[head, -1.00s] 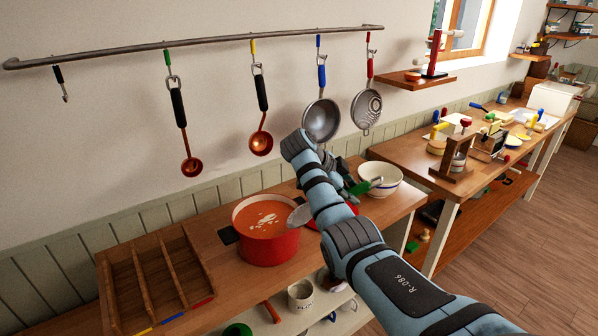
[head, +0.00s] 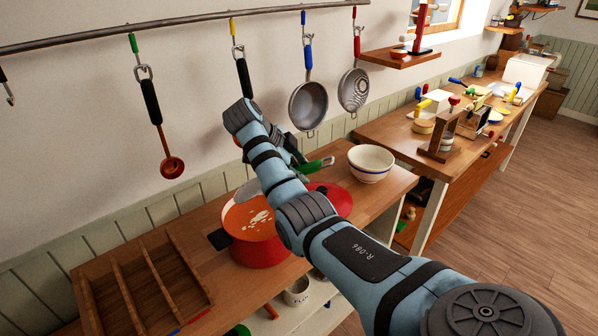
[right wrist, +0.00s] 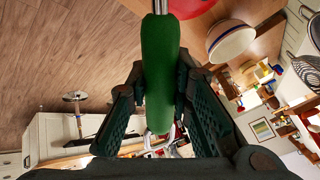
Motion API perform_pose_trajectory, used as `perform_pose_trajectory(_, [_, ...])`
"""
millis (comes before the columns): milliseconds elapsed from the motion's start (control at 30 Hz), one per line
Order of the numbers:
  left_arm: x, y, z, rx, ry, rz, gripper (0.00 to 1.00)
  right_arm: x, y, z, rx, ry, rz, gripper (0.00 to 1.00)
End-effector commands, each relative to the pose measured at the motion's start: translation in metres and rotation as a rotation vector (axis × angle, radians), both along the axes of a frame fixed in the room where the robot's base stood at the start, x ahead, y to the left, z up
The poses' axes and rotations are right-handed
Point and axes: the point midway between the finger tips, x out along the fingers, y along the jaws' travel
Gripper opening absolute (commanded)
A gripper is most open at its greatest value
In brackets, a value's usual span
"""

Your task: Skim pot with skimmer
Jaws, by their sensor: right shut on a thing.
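The red pot (head: 262,250) stands on the wooden counter, holding orange soup (head: 237,215) with pale foam (head: 258,218) on top. My right gripper (head: 297,155) is shut on the green handle (head: 318,165) of the skimmer. The handle also shows between both fingers in the right wrist view (right wrist: 158,75). The skimmer's grey round head (head: 246,191) is at the back of the pot opening, partly hidden by my arm. I cannot tell whether it touches the soup. My left gripper is out of view.
A red lid (head: 334,198) lies right of the pot, partly behind my arm. A white bowl (head: 371,165) stands farther right. A wooden divided tray (head: 140,275) is at left. Ladles and strainers hang from the rail (head: 180,32) above; one ladle (head: 172,165) hangs nearby.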

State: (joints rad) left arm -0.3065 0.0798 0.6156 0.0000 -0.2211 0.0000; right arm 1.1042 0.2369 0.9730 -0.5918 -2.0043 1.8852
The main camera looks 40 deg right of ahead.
Motion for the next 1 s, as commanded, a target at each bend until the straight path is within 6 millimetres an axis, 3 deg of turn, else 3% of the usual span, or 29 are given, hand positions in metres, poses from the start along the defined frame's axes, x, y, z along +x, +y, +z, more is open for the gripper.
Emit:
perform_pose_trajectory(367, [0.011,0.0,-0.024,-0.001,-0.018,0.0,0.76,0.002,0.002,-0.041,0.001,0.002,0.006,0.0])
perform_pose_trajectory(1000, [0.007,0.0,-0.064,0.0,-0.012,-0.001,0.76,0.002,0.002,-0.108,0.001,0.002,0.005,0.0])
